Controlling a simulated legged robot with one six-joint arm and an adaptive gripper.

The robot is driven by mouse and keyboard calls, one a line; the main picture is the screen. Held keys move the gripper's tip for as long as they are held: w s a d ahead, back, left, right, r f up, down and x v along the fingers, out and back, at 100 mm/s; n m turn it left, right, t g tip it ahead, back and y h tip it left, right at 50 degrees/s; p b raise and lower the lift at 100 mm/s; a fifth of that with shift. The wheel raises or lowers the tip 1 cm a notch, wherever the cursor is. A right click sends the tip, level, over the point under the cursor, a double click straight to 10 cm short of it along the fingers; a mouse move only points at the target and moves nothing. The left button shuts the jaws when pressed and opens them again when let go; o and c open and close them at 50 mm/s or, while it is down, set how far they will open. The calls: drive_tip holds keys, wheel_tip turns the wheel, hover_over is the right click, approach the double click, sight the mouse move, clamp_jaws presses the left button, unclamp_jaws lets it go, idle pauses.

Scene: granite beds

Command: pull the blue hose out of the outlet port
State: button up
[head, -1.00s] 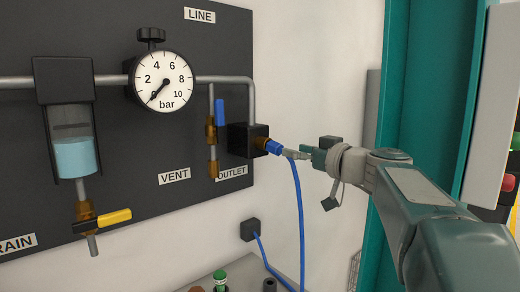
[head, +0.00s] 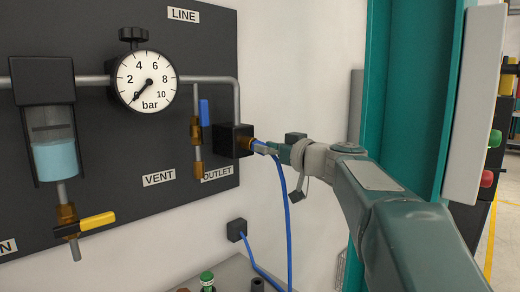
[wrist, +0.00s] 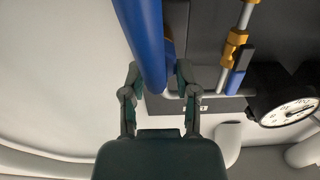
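The blue hose (head: 287,220) runs from the outlet port (head: 236,140), a black block with a brass fitting, and hangs down in front of the wall. Its plug end is at the fitting, mostly covered by my gripper in the head view. My gripper (head: 263,149) is level with the plug, coming from the right. In the wrist view my gripper (wrist: 160,72) has its fingers apart, one on each side of the hose (wrist: 151,35). The hose's near part hides where the fingertips meet the plug, so contact is not clear.
The gauge (head: 146,81) has its needle near 0. A blue-handled vent valve (head: 204,113) stands just left of the port. A yellow-handled drain valve (head: 97,221) is lower left. The hose's other end meets a black wall block (head: 236,230). A teal post (head: 400,100) stands at right.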

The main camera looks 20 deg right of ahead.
drive_tip(key=shift+s+d, duration=0.1)
drive_tip(key=shift+s, duration=0.15)
clamp_jaws()
drive_tip(key=shift+s+d, duration=0.1)
drive_tip(key=shift+s, duration=0.15)
drive_tip(key=shift+s, duration=0.15)
drive_tip(key=shift+v, duration=2.35)
drive_tip(key=s+d+r, duration=0.2)
drive_tip(key=s+r, duration=0.1)
drive_tip(key=s, duration=0.2)
drive_tip(key=shift+s, duration=0.3)
